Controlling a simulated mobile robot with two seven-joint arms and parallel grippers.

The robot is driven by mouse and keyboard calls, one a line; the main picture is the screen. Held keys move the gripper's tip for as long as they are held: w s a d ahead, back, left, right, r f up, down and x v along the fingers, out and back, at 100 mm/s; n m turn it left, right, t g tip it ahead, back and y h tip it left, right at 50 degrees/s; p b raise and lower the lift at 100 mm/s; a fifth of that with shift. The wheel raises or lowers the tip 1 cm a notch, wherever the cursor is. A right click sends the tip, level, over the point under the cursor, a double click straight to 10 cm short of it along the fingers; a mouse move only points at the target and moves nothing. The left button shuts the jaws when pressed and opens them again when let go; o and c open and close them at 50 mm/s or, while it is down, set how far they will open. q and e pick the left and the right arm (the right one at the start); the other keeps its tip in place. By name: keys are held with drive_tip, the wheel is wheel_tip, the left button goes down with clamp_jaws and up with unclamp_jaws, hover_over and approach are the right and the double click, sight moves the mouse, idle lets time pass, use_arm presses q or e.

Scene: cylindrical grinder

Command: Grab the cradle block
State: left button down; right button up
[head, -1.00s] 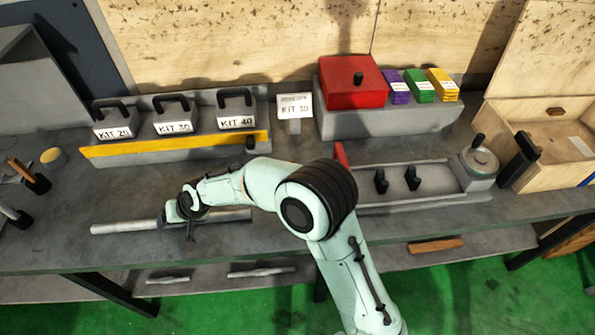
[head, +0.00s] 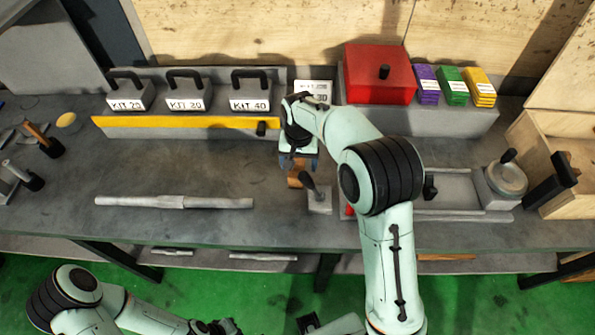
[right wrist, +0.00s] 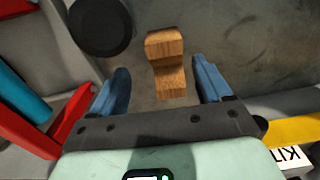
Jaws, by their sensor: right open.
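The cradle block, a small brown wooden block with a notched shape, stands on the grey bench. In the head view it shows partly (head: 296,177) below my right gripper (head: 298,160), which hides the rest. In the right wrist view the block (right wrist: 165,50) lies between the two blue fingers of the right gripper (right wrist: 161,68). The fingers are open, with a gap on each side of the block. My left arm is at the lower left of the head view; its dark gripper end (head: 215,327) is at the bottom edge, its jaws unclear.
A dark-handled tool on a grey base (head: 319,198) stands close to the block's right. A pale stepped shaft (head: 175,202) lies on the bench at left. Kit weights (head: 187,92) and a yellow-edged rail (head: 180,125) are behind. A red box (head: 375,75) is behind right.

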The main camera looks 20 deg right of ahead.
sight(296, 172)
drive_tip(key=shift+w+a+f, duration=0.15)
drive_tip(key=shift+f, duration=1.6)
drive_tip(key=shift+w+a+f, duration=0.15)
drive_tip(key=shift+f, duration=1.6)
drive_tip(key=c, duration=1.1)
